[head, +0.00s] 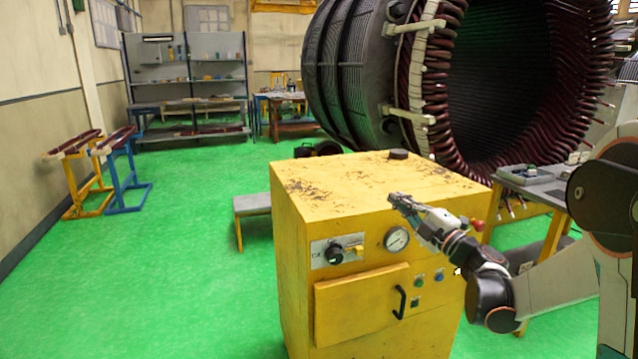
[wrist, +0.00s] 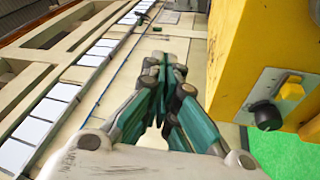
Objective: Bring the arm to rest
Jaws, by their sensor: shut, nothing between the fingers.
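My gripper (head: 396,203) is at the end of my arm, which reaches in from the right in the head view. It is in front of the upper front of the yellow cabinet (head: 345,232), close to the round gauge (head: 396,239). In the wrist view my gripper (wrist: 163,62) has its fingers together with nothing between them. The yellow cabinet (wrist: 236,60) fills the right side of that view. Whether the gripper touches the cabinet cannot be told.
The cabinet has a black knob (head: 334,253), a door handle (head: 399,302) and a red knob (head: 477,225). A large stator (head: 350,75) stands behind it. A table (head: 540,185) is at the right. Green floor (head: 190,270) is clear at the left.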

